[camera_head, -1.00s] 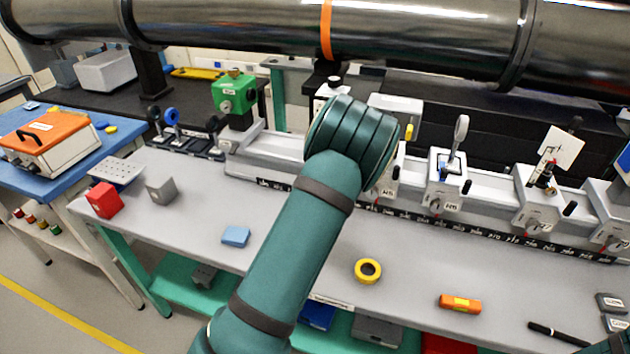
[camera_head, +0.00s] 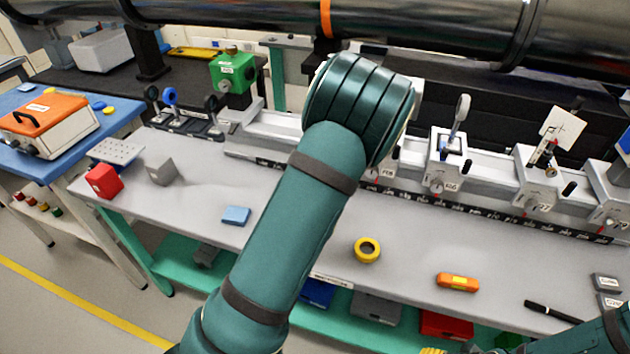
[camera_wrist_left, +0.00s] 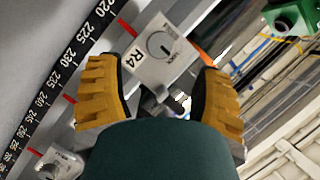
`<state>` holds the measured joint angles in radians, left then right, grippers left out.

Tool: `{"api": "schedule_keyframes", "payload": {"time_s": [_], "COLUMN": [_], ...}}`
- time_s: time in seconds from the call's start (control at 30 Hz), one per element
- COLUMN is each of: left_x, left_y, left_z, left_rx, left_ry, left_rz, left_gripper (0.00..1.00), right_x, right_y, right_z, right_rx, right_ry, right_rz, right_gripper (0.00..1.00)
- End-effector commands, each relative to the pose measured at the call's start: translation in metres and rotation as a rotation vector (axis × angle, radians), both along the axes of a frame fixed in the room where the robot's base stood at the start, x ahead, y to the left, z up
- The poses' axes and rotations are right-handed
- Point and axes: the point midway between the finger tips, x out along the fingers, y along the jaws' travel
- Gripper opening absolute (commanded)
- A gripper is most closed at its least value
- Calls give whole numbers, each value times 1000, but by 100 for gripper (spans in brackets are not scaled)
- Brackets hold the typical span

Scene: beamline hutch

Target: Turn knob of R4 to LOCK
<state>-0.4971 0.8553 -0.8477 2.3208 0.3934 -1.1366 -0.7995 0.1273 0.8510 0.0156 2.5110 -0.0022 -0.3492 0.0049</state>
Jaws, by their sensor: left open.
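The R4 carrier (camera_wrist_left: 140,72) shows in the left wrist view as a pale block with an R4 label. Its round grey knob (camera_wrist_left: 160,46) has a dark slot. Small lettering lies beside the knob, too small to read surely. My left gripper (camera_wrist_left: 160,72) is open, its two yellow fingers on either side of the carrier's face. The knob lies between and a little beyond the fingertips; I see no contact. In the head view my left arm hides R4 and the left gripper. A yellow part of what seems my right gripper (camera_head: 432,350) shows at the bottom edge.
Carriers R5 (camera_head: 378,172), R6 (camera_head: 447,165) and R7 (camera_head: 535,190) stand along the rail to the right. A large metal pipe (camera_head: 420,25) crosses above. A yellow ring (camera_head: 367,250) and an orange level (camera_head: 457,282) lie on the bench front. A green device (camera_head: 233,75) stands left.

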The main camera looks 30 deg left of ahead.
Motion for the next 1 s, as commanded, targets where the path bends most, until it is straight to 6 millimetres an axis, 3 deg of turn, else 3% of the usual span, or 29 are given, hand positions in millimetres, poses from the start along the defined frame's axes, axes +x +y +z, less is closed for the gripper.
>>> {"api": "schedule_keyframes", "payload": {"time_s": [0.1, 0.3, 1.0], "left_x": [-17, -34, -36], "left_y": [-11, -21, -22], "left_z": [5, 9, 9], "left_rx": [-1, 1, 1], "left_ry": [1, 1, 1], "left_rz": [-2, 0, 0], "left_gripper": [67, 67, 67], "right_x": [0, 0, 0], "right_y": [0, 0, 0], "right_z": [0, 0, 0], "right_rx": [0, 0, 0], "right_ry": [0, 0, 0], "right_rz": [0, 0, 0], "right_gripper": [47, 47, 47]}}
